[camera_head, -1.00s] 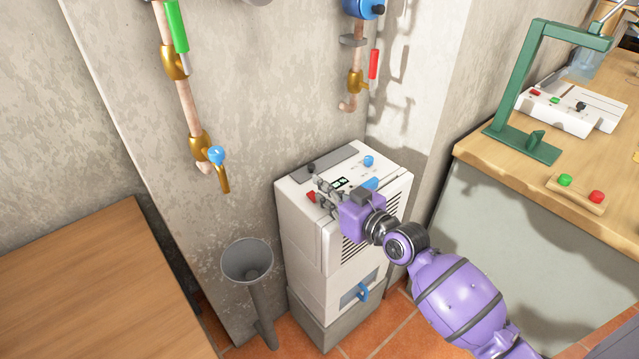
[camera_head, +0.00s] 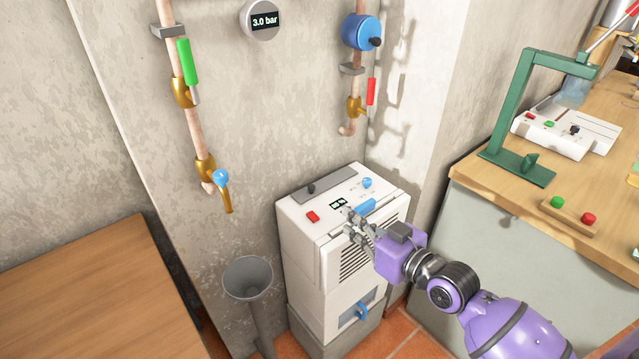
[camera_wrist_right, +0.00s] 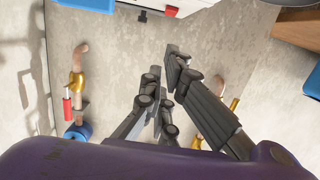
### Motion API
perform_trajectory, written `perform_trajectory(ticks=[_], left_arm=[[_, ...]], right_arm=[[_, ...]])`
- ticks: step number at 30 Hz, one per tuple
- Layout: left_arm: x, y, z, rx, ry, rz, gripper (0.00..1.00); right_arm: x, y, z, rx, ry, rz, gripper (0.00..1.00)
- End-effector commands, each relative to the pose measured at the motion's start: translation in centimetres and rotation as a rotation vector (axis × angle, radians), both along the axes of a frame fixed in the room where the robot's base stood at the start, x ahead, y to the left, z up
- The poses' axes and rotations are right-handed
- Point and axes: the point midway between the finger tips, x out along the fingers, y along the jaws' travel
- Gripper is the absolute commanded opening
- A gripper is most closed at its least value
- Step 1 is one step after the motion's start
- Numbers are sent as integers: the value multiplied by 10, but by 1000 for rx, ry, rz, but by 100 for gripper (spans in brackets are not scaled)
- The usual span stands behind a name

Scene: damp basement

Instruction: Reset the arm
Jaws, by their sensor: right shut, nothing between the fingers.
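My right gripper (camera_head: 352,227) is at the front upper edge of the white dehumidifier-like machine (camera_head: 322,260), in front of its top panel. Its dark fingers also show in the right wrist view (camera_wrist_right: 167,78), shut with nothing between them. I cannot tell whether the fingertips touch the machine. The purple right arm comes in from the lower right. The machine's top has a red switch (camera_head: 313,217), a small display (camera_head: 338,203) and a blue knob (camera_head: 367,183), all uncovered. My left gripper is not in view.
A grey funnel (camera_head: 248,278) stands left of the machine. Wall pipes carry a green-handled valve (camera_head: 187,62), a red-handled valve (camera_head: 371,92) and a blue device (camera_head: 361,32). A gauge (camera_head: 264,21) reads 3.0 bar. Wooden tables stand left (camera_head: 90,290) and right (camera_head: 480,180).

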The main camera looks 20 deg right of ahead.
Motion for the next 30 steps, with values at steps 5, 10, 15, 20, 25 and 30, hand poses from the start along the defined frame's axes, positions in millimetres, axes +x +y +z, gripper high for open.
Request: perform_trajectory(ticks=[5,10,15,20,25,30], left_arm=[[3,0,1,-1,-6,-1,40],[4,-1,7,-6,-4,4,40],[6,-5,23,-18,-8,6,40],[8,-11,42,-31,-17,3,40],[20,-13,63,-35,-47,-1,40],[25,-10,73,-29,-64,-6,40]], right_arm=[[0,-2,-2,-5,6,-6,0],[-23,-3,-47,-90,81,-51,0],[-104,2,-122,-146,252,-130,0],[-205,18,-175,-171,429,-205,0],[-295,41,-200,-157,570,-268,0],[-336,49,-206,-121,636,-302,0]])
